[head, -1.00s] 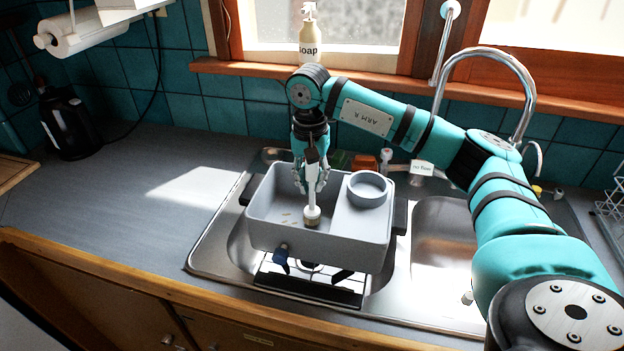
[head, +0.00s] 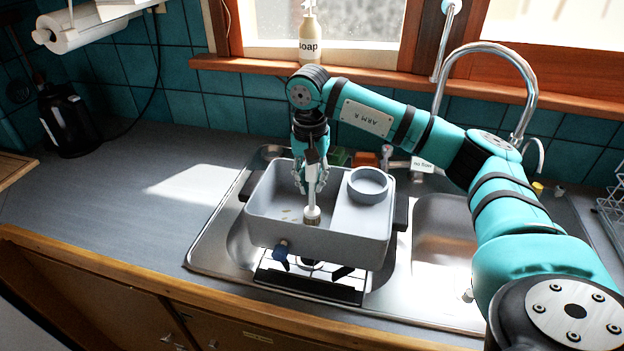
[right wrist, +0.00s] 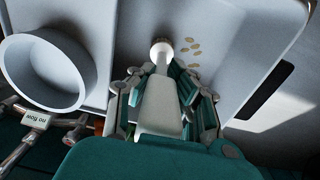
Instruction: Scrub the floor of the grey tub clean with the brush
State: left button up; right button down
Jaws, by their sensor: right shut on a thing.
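The grey tub (head: 315,241) rests on a black rack over the left sink basin. My right gripper (head: 311,184) reaches down into it, shut on the brush (head: 312,199). The brush has a pale handle and points head-down; its round head (right wrist: 161,48) is at the tub floor, though I cannot tell how firmly it presses. Several tan spots (right wrist: 192,47) lie on the floor beside the brush head. They also show faintly left of the brush in the head view (head: 289,214). My left gripper is not in view.
A round grey cup (head: 368,186) sits on the tub's raised right part. A tall curved faucet (head: 531,90) stands behind the right basin (head: 440,235). A soap bottle (head: 309,38) stands on the sill. The counter at left (head: 120,215) is clear.

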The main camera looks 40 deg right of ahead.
dwell(0.6)
dwell(0.3)
jog(key=w, duration=0.3)
jog(key=shift+w, duration=0.2)
jog(key=a, duration=0.1)
jog(key=w+a, duration=0.1)
jog(key=a, duration=0.1)
jog(key=shift+w, duration=0.3)
dwell(0.3)
